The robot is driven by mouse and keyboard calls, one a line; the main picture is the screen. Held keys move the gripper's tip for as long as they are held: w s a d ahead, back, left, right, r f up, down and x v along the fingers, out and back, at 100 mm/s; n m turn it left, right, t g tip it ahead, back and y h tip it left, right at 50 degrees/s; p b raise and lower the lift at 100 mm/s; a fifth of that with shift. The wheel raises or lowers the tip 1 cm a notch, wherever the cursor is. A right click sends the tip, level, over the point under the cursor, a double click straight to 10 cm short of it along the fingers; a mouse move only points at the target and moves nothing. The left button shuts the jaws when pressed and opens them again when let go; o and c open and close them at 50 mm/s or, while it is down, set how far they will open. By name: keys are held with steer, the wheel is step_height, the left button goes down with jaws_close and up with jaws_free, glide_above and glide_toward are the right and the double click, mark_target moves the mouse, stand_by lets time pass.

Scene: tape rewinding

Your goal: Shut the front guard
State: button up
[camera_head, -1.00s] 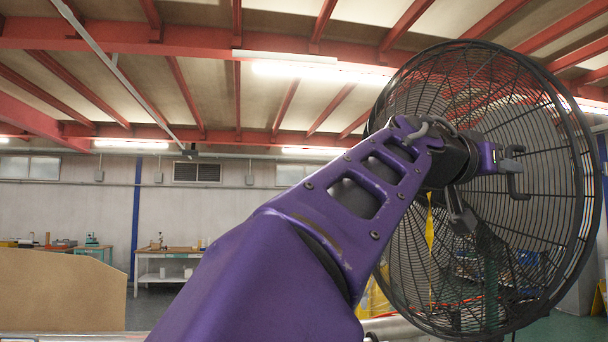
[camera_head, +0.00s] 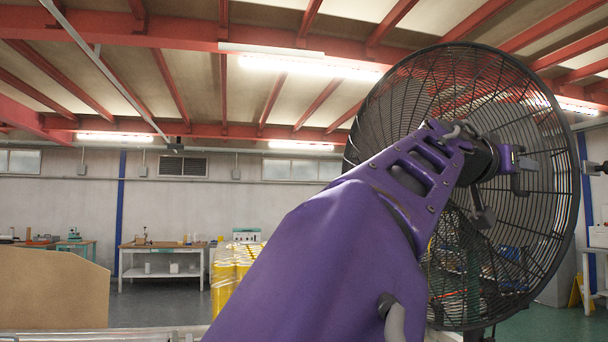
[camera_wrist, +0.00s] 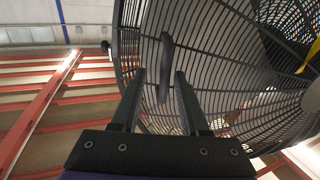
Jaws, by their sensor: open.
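A large black wire fan cage (camera_head: 530,120) fills the right of the head view, behind my arm. My gripper (camera_head: 523,166) is in front of the fan; it also shows in the wrist view (camera_wrist: 159,72), with its two dark fingers apart. A dark, slightly bent bar (camera_wrist: 166,60), like a handle, appears between the fingers in the wrist view.
A tan board (camera_head: 50,288) stands at lower left. A workbench (camera_head: 160,262) and yellow striped things (camera_head: 224,280) stand farther back. A dark fitting (camera_head: 592,168) juts in at the right edge. The floor between the board and the workbench looks clear.

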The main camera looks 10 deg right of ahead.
steer(key=v, duration=0.7)
steer(key=shift+a+b, duration=0.2)
steer(key=shift+b, duration=0.1)
